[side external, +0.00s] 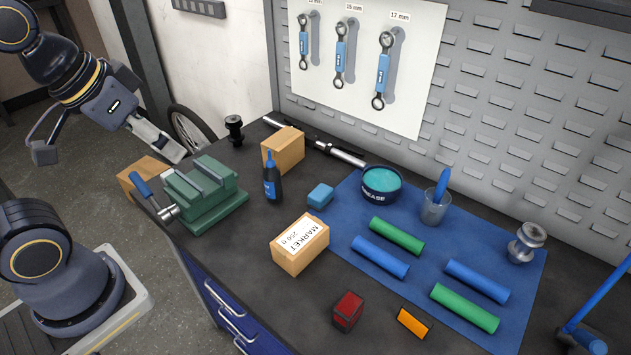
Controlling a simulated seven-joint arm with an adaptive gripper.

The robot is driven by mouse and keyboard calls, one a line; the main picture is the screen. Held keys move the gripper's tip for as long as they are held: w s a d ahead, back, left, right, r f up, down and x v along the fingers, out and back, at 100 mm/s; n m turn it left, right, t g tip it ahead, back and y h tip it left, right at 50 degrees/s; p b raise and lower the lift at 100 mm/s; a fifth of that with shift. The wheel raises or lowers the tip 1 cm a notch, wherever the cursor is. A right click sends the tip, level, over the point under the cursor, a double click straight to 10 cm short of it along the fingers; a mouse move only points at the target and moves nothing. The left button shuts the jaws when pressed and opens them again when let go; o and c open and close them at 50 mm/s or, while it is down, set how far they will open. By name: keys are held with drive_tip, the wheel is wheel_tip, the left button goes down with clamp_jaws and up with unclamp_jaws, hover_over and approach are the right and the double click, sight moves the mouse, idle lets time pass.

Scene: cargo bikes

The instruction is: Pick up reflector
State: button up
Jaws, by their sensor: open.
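A flat orange reflector (414,321) with a dark edge lies on the dark bench top near the front right. A red block with a black side (348,311), perhaps a lamp, sits to its left. My gripper (112,154) is at the upper left, off the bench's left end and far from the reflector. Its fingers are spread wide with nothing between them.
A market box (300,245) stands behind the red block. Green and blue rolls (465,307) lie on a blue mat (345,213) behind the reflector. A green vise (204,194), a dark bottle (272,182) and a grease tub (381,184) stand farther back.

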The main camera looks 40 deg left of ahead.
drive_tip(key=o, duration=0.4)
drive_tip(key=shift+o, duration=0.2)
